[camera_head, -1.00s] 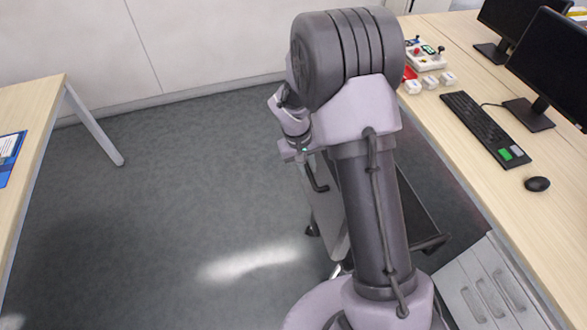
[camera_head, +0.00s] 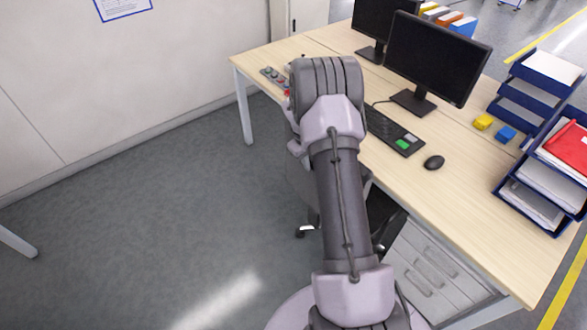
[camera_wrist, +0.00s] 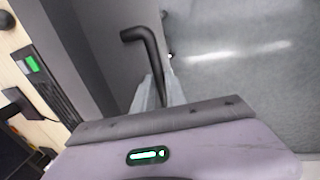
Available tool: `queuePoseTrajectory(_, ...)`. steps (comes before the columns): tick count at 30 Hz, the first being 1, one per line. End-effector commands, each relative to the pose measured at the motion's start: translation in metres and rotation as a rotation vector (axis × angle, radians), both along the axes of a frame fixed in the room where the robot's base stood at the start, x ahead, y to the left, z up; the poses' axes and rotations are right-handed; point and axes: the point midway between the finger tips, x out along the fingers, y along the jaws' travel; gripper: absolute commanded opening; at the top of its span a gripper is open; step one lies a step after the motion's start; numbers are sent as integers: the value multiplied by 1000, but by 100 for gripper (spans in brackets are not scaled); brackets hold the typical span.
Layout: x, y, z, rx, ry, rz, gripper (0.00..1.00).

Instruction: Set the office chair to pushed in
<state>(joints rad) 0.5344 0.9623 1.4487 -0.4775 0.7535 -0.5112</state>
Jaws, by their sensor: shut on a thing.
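The office chair (camera_head: 303,186) is mostly hidden behind my arm in the head view. A grey part of it shows left of the arm, with a caster (camera_head: 302,232) on the floor below, close to the desk's front edge. In the wrist view a grey panel (camera_wrist: 92,38), seemingly its backrest, rises beside the desk. My gripper (camera_wrist: 157,88) is shut on the chair, though the grip point is partly hidden by the gripper's body. How far the seat is under the desk is hidden.
The desk (camera_head: 462,200) carries monitors (camera_head: 436,58), a keyboard (camera_head: 396,131), a mouse (camera_head: 434,162) and blue letter trays (camera_head: 528,195). A drawer unit (camera_head: 425,272) stands under its near end. The floor (camera_head: 150,230) to the left is clear.

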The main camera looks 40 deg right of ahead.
Motion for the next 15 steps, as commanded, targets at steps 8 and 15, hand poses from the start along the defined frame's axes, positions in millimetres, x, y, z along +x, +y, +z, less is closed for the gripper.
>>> queuePoseTrajectory(8, 0, -36, 1, 0, 0, -1, 0)
queuePoseTrajectory(15, 0, -45, 0, -1, -1, 0, 0)
